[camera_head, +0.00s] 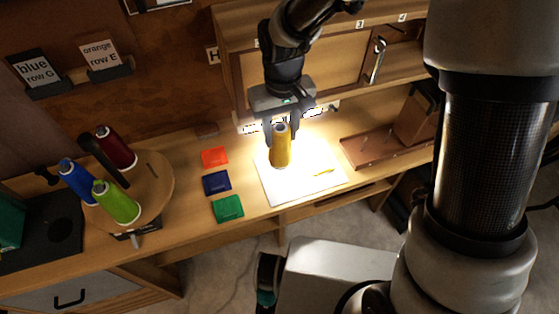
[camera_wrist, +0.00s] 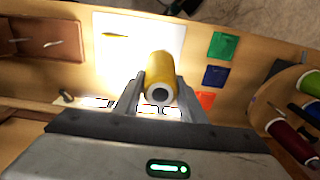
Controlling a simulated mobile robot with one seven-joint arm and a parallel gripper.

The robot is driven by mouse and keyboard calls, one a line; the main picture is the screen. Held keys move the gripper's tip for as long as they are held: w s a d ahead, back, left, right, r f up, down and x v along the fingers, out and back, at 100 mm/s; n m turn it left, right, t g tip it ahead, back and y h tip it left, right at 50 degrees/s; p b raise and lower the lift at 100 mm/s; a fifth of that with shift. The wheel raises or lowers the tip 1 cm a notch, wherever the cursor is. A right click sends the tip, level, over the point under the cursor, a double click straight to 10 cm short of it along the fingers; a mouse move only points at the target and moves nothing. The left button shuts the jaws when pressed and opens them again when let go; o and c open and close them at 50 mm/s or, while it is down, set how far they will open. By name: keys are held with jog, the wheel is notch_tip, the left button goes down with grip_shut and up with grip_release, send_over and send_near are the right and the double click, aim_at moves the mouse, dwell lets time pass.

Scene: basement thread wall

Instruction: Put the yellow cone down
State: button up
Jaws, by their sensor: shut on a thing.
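The yellow cone (camera_head: 281,147) is a spool of yellow thread, held nearly upright with its narrow end up. My gripper (camera_head: 281,135) is shut on it, with a finger on each side. In the head view it hangs over a brightly lit white sheet (camera_head: 270,190) on the workbench. In the wrist view the yellow cone (camera_wrist: 160,75) sits between the fingers of my gripper (camera_wrist: 158,95), its hollow end facing the camera. The white sheet (camera_wrist: 120,60) lies behind it. I cannot tell whether the cone's base touches the sheet.
Orange (camera_head: 214,157), blue (camera_head: 217,182) and green (camera_head: 228,208) squares lie left of the sheet. A round wooden stand (camera_head: 160,181) holds red (camera_head: 115,146), blue (camera_head: 77,180) and green (camera_head: 116,202) cones. A brown tray (camera_head: 365,155) lies right. A small yellow piece (camera_head: 324,171) lies on the sheet.

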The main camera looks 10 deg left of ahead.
notch_tip(320, 180, down, 8)
jog(key=shift+f+b, duration=0.15)
jog(key=shift+b, duration=0.25)
jog(key=o, duration=1.4)
notch_tip(320, 180, up, 12)
jog(key=p, duration=0.1)
jog(key=s+d+r+m+t, duration=0.2)
jog(key=d+r+m+t, duration=0.1)
jog(key=d+r, duration=0.95)
jog(key=s+d+r+m, duration=0.1)
jog(key=s+d, duration=0.2)
jog(key=s+d+r+m+t, duration=0.1)
jog(key=s+d+r, duration=0.1)
jog(key=s+d, duration=0.1)
jog(key=s+d+r+m+t, duration=0.1)
jog(key=s+d+r, duration=0.1)
jog(key=d, duration=0.3)
jog(key=shift+s+d, duration=0.15)
jog(key=shift+s, duration=0.7)
